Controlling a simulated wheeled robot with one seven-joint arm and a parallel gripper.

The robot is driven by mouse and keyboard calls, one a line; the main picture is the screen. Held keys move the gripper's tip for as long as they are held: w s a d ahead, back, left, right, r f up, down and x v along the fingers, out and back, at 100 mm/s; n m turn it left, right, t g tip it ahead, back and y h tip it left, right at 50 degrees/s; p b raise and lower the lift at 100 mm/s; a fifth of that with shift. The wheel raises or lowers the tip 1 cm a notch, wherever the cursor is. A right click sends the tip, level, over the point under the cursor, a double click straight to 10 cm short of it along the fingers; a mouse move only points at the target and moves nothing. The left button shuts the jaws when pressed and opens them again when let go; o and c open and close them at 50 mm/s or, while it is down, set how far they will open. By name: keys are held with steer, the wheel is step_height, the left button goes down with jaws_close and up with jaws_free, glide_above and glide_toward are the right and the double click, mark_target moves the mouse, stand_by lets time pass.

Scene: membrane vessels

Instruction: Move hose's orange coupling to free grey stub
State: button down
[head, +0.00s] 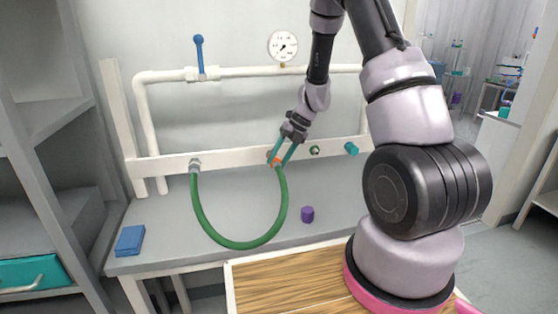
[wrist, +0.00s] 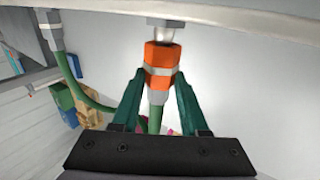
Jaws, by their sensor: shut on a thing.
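The green hose (head: 240,246) hangs in a U below the white rail (head: 235,157). Its left end joins a grey fitting (head: 195,165) on the rail. Its other end carries the orange coupling (head: 275,158), also seen in the wrist view (wrist: 161,58). My gripper (head: 282,152) is shut on the coupling, with one teal finger on each side. In the wrist view the coupling lines up with a pale grey stub (wrist: 164,32) and meets or nearly meets it; I cannot tell whether it is seated. A bare grey stub (head: 314,150) sits to the right on the rail.
A teal cap (head: 351,148) is on the rail farther right. A purple cylinder (head: 307,214) and a blue block (head: 130,240) stand on the grey bench (head: 185,225). A white pipe with a blue-handled valve (head: 200,56) and a gauge (head: 283,46) runs above.

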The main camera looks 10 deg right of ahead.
steer(key=shift+w, duration=0.85)
steer(key=shift+c, duration=1.7)
jaws_free()
